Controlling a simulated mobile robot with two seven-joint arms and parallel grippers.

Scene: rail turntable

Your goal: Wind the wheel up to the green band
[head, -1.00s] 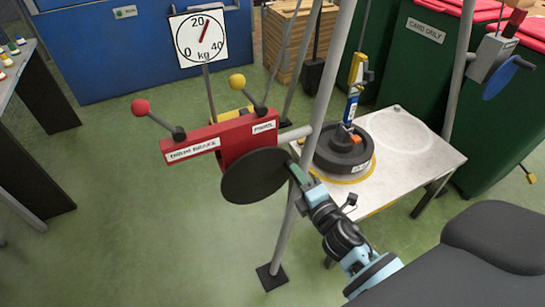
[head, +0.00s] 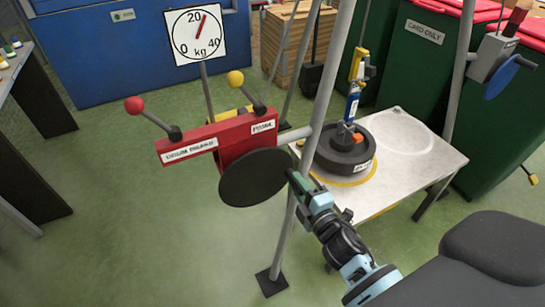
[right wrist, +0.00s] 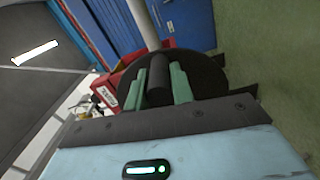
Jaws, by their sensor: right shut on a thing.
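The black disc-shaped crank wheel (head: 255,178) stands on the red winch, whose labels read DRUM BRAKE (head: 189,150) and PAWL (head: 263,127). My right gripper (head: 292,178) is at the disc's right edge. In the right wrist view its green fingers (right wrist: 158,85) are shut on a dark cylindrical handle (right wrist: 158,92) in front of the disc (right wrist: 205,75). A thick black wheel (head: 343,152) lies flat inside a yellow ring on the white table, under a yellow and blue hoist hook (head: 354,85). The dial (head: 197,35) reads a little above 20 kg. No green band shows. My left gripper is out of view.
A grey post (head: 325,100) stands between winch and table (head: 405,165). Red-knobbed (head: 134,105) and yellow-knobbed (head: 235,78) levers stick up from the winch. Green bins (head: 425,60) stand behind right. A second crank device with a blue disc (head: 502,77) is at far right.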

